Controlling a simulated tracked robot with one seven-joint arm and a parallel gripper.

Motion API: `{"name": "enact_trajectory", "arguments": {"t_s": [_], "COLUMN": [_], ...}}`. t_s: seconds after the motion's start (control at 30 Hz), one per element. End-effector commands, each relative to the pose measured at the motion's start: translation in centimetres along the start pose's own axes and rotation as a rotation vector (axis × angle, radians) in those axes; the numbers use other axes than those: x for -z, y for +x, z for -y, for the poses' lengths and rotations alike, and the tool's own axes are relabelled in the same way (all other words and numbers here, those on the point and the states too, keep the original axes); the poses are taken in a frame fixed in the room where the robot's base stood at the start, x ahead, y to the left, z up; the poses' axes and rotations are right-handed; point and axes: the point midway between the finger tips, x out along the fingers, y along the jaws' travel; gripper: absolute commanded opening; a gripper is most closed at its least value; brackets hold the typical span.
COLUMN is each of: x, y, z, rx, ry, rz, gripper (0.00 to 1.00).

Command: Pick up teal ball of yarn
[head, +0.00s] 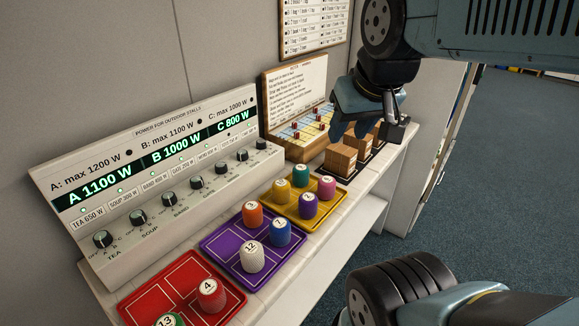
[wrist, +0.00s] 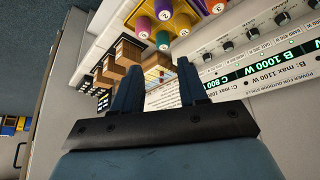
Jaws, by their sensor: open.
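A teal piece (head: 301,175) with a numbered white top stands at the back of the yellow tray (head: 277,212). It looks like a short upright cylinder; I cannot make out yarn strands. It also shows near the top of the wrist view (wrist: 163,40), beyond my fingertips. A gold piece (head: 281,190), a purple piece (head: 308,206) and a magenta piece (head: 326,187) stand beside it. My gripper (head: 350,131) is open and empty, above and behind the tray, near the wooden blocks. In the wrist view its two fingers (wrist: 160,66) stand apart.
Wooden blocks (head: 341,159) stand on a dark strip behind the yellow tray. A purple tray (head: 212,244) and a red tray (head: 150,291) hold other numbered pieces in front. The power panel (head: 140,170) with knobs and a board (head: 300,95) border the left of the counter.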

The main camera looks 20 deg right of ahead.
Motion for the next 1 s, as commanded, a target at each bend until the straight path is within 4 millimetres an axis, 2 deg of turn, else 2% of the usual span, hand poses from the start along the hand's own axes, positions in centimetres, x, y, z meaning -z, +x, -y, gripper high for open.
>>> {"name": "enact_trajectory", "arguments": {"t_s": [0.2,0.33,0.47,0.67,1.0], "x": [0.0,0.3,1.7,5.2,11.0], "y": [0.0,0.1,0.9,3.6,10.3], "z": [0.0,0.0,-0.3,-0.6,-0.5], "rx": [0.0,0.001,0.006,0.015,0.016], "ry": [0.0,0.002,0.01,0.034,0.079], "rz": [0.0,0.006,0.035,0.111,0.245], "gripper": [0.44,0.57,0.69,0.89,0.89]}}
